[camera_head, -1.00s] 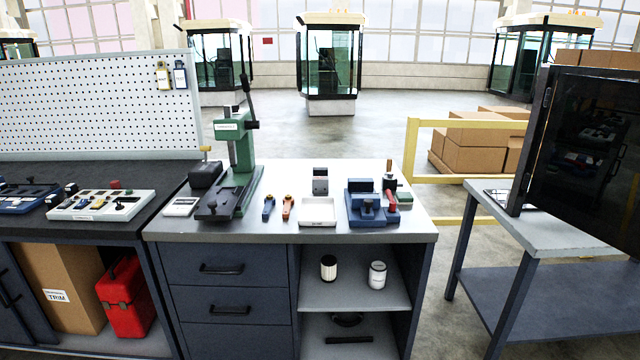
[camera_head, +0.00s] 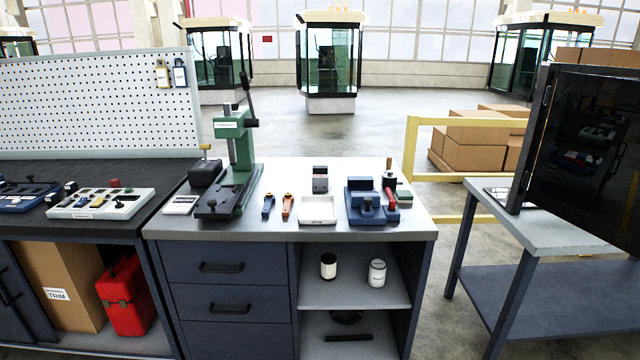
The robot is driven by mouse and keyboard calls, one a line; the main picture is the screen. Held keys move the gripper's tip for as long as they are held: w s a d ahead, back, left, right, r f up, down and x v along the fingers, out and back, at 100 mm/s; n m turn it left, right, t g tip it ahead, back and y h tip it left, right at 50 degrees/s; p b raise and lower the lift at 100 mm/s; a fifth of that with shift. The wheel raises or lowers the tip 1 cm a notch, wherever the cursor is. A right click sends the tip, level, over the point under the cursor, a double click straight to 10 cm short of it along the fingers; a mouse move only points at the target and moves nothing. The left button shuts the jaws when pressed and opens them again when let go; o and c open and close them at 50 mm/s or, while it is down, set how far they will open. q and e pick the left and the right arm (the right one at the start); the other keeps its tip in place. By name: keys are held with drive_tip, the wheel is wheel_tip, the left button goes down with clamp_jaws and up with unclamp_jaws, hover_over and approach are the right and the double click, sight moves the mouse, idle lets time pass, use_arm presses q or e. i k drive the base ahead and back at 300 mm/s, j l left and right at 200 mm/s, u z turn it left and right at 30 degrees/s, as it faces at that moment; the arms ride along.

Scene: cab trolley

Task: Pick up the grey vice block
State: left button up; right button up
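A small upright grey block (camera_head: 320,185) with a darker top stands toward the back of the middle workbench; it may be the grey vice block, but I cannot tell for sure. A blue vice-like fixture (camera_head: 366,212) sits to its right, nearer the front edge. A white square tray (camera_head: 318,217) lies in front of the grey block. Neither of my grippers is in view.
A green lever press (camera_head: 238,150) stands on the left of the bench (camera_head: 290,236). Two small tools, blue (camera_head: 268,205) and orange (camera_head: 287,206), lie left of the tray. A red-handled tool (camera_head: 391,198) is beside the fixture. A dark open panel (camera_head: 585,150) stands at right.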

sight(320, 182)
drive_tip(key=u, duration=0.35)
drive_tip(key=i+l+u, duration=0.1)
drive_tip(key=u, duration=0.25)
drive_tip(key=l+u, duration=0.2)
drive_tip(key=u, duration=0.15)
drive_tip(key=i+l+u, duration=0.25)
drive_tip(key=l, duration=0.2)
drive_tip(key=l+u, duration=0.25)
drive_tip(key=l, duration=0.25)
